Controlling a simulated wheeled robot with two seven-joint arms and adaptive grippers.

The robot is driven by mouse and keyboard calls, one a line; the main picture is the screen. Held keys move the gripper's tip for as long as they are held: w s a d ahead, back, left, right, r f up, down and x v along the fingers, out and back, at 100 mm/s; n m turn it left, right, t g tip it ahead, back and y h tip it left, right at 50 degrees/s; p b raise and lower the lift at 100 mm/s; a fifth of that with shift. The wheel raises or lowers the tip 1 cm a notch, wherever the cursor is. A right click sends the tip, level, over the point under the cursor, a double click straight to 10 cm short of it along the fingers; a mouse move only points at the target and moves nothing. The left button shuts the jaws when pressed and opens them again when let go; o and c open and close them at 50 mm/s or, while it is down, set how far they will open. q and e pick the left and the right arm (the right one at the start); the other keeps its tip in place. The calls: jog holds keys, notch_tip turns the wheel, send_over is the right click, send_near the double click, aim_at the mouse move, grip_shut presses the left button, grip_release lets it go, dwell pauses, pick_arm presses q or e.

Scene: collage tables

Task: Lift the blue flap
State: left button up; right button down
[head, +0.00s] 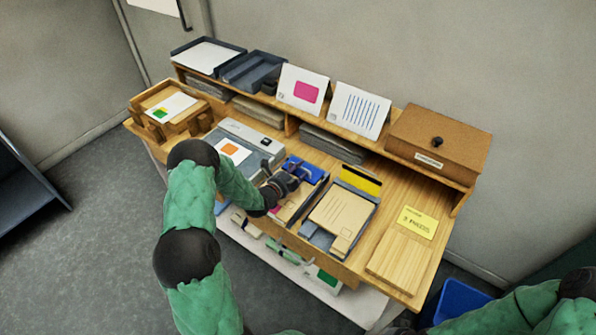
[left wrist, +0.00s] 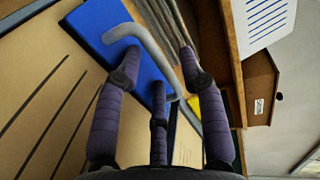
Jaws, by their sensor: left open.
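The blue flap (head: 302,170) is at the back end of a narrow dark-edged compartment near the middle of the table. In the left wrist view the blue flap (left wrist: 100,28) carries a bent grey handle bar (left wrist: 152,52). My left gripper (head: 287,182) is over the flap's near side in the head view. In the left wrist view my left gripper (left wrist: 160,65) is open, with the bar running between its spread fingers. I cannot tell whether any finger touches it. The fingers cover part of the flap. My right gripper is not in view; only green arm parts show at lower right.
A tray with tan envelopes (head: 342,214) stands close right of the flap, with a yellow-and-black strip behind it. A grey machine (head: 245,142) stands to the left. A raised shelf with picture cards and a brown box (head: 438,143) runs along the back.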

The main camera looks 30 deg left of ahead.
pick_arm(q)
grip_shut()
jog(key=shift+r, duration=0.1)
